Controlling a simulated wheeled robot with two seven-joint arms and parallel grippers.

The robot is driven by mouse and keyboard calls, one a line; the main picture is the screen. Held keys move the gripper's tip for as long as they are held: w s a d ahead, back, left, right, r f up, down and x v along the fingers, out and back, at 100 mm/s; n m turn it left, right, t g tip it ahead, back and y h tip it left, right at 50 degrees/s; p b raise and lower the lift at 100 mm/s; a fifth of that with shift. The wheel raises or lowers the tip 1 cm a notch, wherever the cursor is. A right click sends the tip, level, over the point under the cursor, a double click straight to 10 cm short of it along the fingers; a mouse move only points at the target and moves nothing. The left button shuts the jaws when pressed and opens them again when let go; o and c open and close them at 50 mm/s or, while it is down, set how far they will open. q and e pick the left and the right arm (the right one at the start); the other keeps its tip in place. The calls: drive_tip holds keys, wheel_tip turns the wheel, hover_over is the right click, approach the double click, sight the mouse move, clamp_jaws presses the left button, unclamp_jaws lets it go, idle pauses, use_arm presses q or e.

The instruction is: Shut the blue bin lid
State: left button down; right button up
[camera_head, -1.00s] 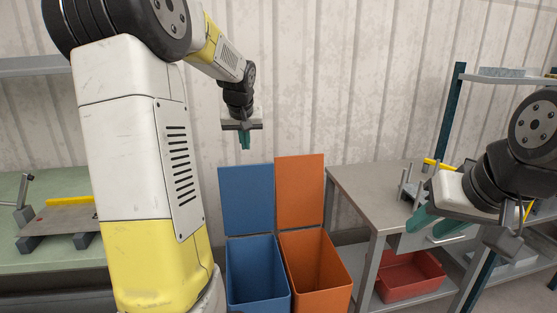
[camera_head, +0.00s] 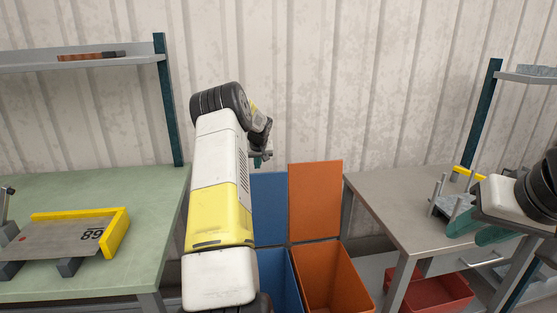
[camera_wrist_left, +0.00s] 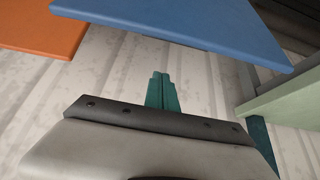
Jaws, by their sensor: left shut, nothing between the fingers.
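The blue bin (camera_head: 278,278) stands on the floor with its blue lid (camera_head: 269,205) raised upright at its back. My left arm covers the left part of both. My left gripper (camera_head: 259,162) is at the lid's top edge, partly hidden by my arm. In the left wrist view its teal fingers (camera_wrist_left: 161,88) are shut and empty, against the wall. The blue lid (camera_wrist_left: 190,25) crosses the top of that view, with a gap in the picture to the fingertips. My right gripper (camera_head: 480,229) is at the right with its teal fingers apart.
An orange bin (camera_head: 335,280) with its lid (camera_head: 315,200) up stands right beside the blue one. A green table (camera_head: 150,215) is at the left and a grey table (camera_head: 385,200) at the right. The corrugated wall (camera_head: 330,80) is close behind the bins.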

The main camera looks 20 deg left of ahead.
use_arm(q)
drive_tip(key=shift+s+d+f, duration=0.15)
drive_tip(key=shift+s+f, duration=0.15)
drive_tip(key=shift+f, duration=0.4)
drive_tip(key=shift+s+d+f, duration=0.2)
drive_tip(key=shift+s+f, duration=0.1)
drive_tip(key=shift+f, duration=0.35)
drive_tip(key=shift+s+d+f, duration=0.15)
drive_tip(key=shift+s+f, duration=0.15)
drive_tip(key=shift+f, duration=0.4)
